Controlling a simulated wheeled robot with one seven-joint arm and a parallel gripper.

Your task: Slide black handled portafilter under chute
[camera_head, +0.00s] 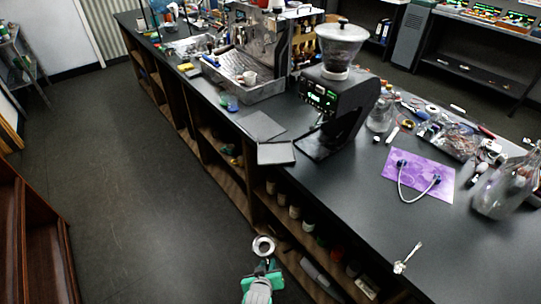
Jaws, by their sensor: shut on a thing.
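My gripper (262,270), teal and grey, is at the bottom centre, over the floor in front of the counter. It is shut on the portafilter (263,246), whose round metallic basket points away from me, toward the counter. The black handle is mostly hidden in the jaws. The black coffee grinder (345,104) stands on the counter above and to the right, with a clear hopper (340,48) of dark beans and green lit displays. Its chute faces left and is too small to make out clearly. The portafilter is well apart from the grinder.
Two dark flat pads (276,153) lie left of the grinder on the black counter (330,190). A silver espresso machine (245,70) stands farther back. A purple mat (420,175), glass vessels (508,190) and loose parts are on the right. Open shelves are below the counter.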

